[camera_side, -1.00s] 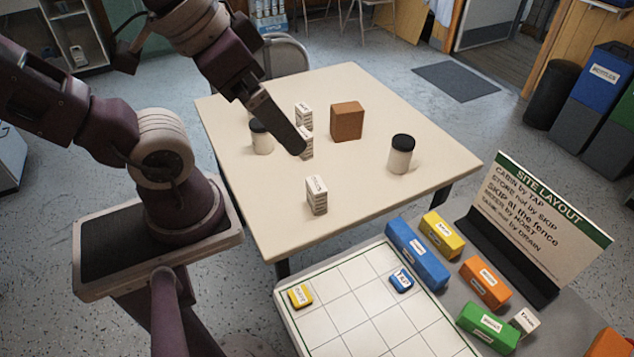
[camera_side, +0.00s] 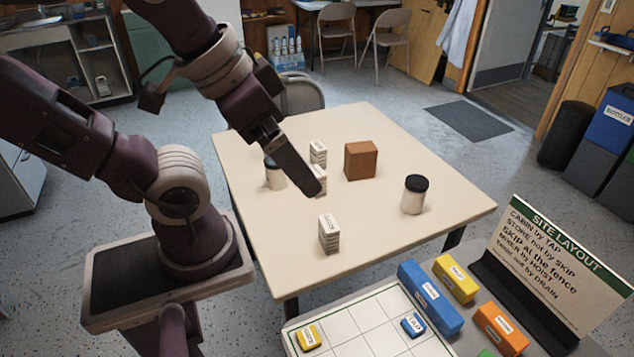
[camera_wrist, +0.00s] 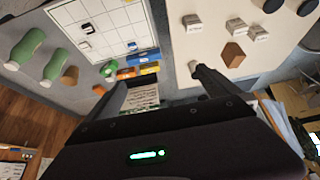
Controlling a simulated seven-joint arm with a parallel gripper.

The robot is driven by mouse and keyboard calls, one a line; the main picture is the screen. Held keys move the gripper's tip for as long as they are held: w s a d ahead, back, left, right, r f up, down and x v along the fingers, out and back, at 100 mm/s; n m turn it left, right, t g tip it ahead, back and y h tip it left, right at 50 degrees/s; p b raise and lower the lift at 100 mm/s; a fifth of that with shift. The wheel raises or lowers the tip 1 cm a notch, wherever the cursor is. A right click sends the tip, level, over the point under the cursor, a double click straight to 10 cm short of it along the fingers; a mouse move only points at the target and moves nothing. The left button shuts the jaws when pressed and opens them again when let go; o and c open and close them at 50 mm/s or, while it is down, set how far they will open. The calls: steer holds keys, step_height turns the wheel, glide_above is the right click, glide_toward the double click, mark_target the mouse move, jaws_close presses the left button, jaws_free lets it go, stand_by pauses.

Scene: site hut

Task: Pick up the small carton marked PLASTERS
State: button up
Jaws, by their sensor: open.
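Three small white cartons with dark print stand on the cream table (camera_side: 265,225). The front carton (camera_side: 329,234) stands apart nearest the table's front edge. The middle carton (camera_side: 321,176) is partly hidden behind my gripper (camera_side: 314,190), and the far carton (camera_side: 318,150) stands just behind it. The print is too small to tell which is marked PLASTERS. In the side view my gripper slants down, its tip overlapping the middle carton; I cannot tell the gap. In the wrist view my gripper (camera_wrist: 163,90) has its fingers wide apart, with no carton between them. The white cartons (camera_wrist: 236,27) appear at upper right.
A brown box (camera_side: 361,160) stands right of the far cartons. White jars with dark lids stand at right (camera_side: 413,198) and left (camera_side: 274,178). A gridded board (camera_side: 375,335), coloured blocks and a SITE LAYOUT sign (camera_side: 560,260) are at front right. The table's front left is clear.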

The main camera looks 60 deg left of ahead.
steer(key=c, duration=0.9)
